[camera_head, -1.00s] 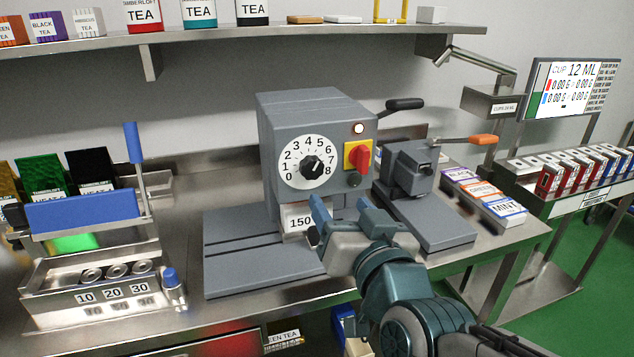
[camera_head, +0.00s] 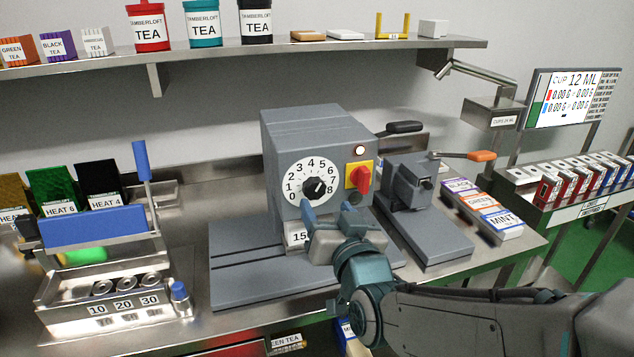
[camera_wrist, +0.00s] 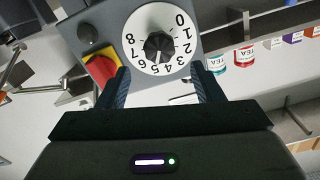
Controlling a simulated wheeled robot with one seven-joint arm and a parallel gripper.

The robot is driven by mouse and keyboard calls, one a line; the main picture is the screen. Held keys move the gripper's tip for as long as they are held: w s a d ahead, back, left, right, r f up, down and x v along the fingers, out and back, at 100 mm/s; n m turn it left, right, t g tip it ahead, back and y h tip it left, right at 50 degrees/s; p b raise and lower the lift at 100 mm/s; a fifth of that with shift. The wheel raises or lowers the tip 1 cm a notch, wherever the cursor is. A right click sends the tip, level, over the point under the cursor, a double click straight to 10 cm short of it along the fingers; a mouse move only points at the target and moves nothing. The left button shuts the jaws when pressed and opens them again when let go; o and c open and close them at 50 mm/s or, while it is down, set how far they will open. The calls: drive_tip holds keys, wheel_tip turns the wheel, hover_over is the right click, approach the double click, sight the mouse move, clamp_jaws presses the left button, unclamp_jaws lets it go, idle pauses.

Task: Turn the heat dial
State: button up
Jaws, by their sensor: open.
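The heat dial (camera_head: 314,188) is a black knob on a white round scale (camera_head: 298,176) marked 0 to 8, on the front of a grey machine (camera_head: 285,143). My gripper (camera_head: 325,208) is open and empty just below and in front of the scale, apart from the knob. In the wrist view the scale shows upside down, with the knob (camera_wrist: 158,46) ahead of and between the two blue fingers (camera_wrist: 160,88).
A red switch on a yellow plate (camera_head: 359,176) sits right of the scale, with a lit lamp (camera_head: 360,150) above it. A number plate (camera_head: 298,236) is partly hidden behind my gripper. A smaller grey press (camera_head: 408,183) with an orange-handled lever (camera_head: 480,156) stands at the right.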

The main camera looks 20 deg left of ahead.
sight(316, 190)
drive_tip(key=shift+p+x, duration=0.5)
drive_tip(key=shift+x, duration=2.9)
drive_tip(key=c, duration=1)
